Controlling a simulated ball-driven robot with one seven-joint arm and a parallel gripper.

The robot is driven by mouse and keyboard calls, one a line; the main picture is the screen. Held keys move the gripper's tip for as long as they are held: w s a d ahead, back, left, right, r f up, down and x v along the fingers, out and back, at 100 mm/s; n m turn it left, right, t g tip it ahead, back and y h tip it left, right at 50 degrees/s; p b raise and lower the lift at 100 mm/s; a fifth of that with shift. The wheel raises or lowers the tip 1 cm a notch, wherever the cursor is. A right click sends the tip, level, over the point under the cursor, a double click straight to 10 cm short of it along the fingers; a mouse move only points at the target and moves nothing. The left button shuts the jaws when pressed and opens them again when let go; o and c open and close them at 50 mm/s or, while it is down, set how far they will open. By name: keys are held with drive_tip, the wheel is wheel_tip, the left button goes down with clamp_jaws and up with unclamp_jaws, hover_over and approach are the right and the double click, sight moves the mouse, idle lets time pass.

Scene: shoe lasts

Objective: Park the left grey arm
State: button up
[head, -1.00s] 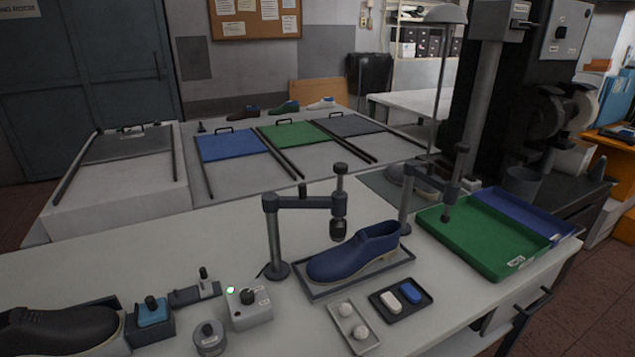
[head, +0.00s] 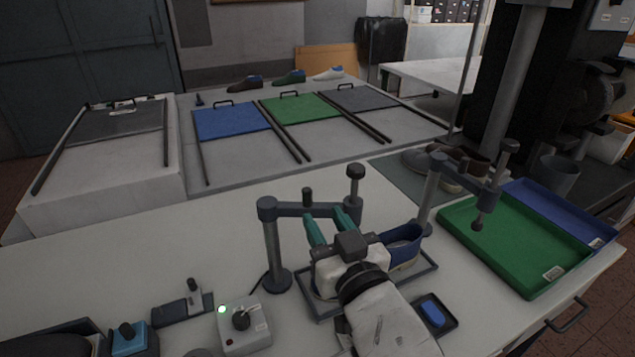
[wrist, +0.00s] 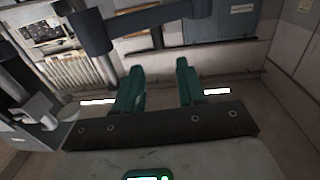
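The left grey arm has an upright post (head: 272,250) and a horizontal bar (head: 312,209) reaching right over the blue shoe (head: 403,245), with a black knob (head: 355,172) at its end. Its lower tip is hidden behind my gripper. My gripper (head: 327,222) is open, its two teal fingers spread just in front of the bar; whether they touch it I cannot tell. In the wrist view my gripper (wrist: 158,68) has nothing between its fingertips, and a dark grey bar (wrist: 150,16) crosses beyond them. My gripper hides most of the shoe.
A second grey arm (head: 430,190) stands to the right, beside the green tray (head: 520,245) and blue tray (head: 560,212). A control box (head: 243,322) with a lit green lamp is at the front. A small black tray (head: 447,322) with a blue block lies right of my arm.

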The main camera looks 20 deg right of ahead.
sight(308, 194)
drive_tip(key=w, duration=0.3)
drive_tip(key=w+p, duration=0.1)
drive_tip(key=w, duration=0.5)
drive_tip(key=shift+w+d+p, duration=0.3)
drive_tip(key=shift+d+p, duration=0.05)
drive_tip(key=shift+c, duration=0.4)
clamp_jaws()
